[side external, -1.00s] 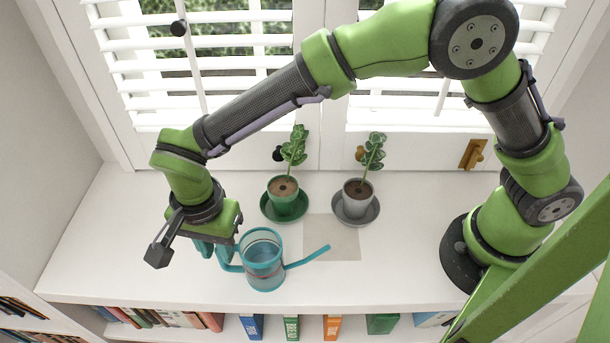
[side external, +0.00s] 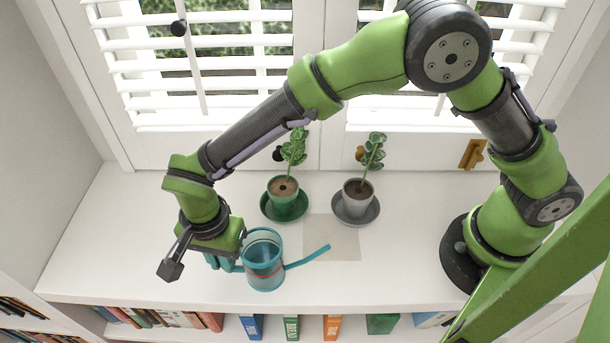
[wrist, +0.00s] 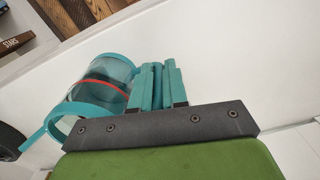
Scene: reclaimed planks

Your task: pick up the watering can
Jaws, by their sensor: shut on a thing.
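The watering can (side external: 264,274) is a clear cylinder with teal rims, a red band and a teal spout pointing right. It stands upright on the white window shelf. In the wrist view the watering can (wrist: 106,72) lies left of my fingers. My gripper (side external: 225,263) is low at the can's left side, with its teal fingers shut on the handle. In the wrist view my gripper (wrist: 157,84) shows its fingers close together. The handle is mostly hidden by the fingers, which have a similar colour.
A green pot with a plant (side external: 283,190) and a grey pot with a plant (side external: 358,192) stand on saucers behind the can. A pale square mat (side external: 338,240) lies beneath the spout's end. Books (side external: 290,327) line the shelf below the front edge. The left of the surface is clear.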

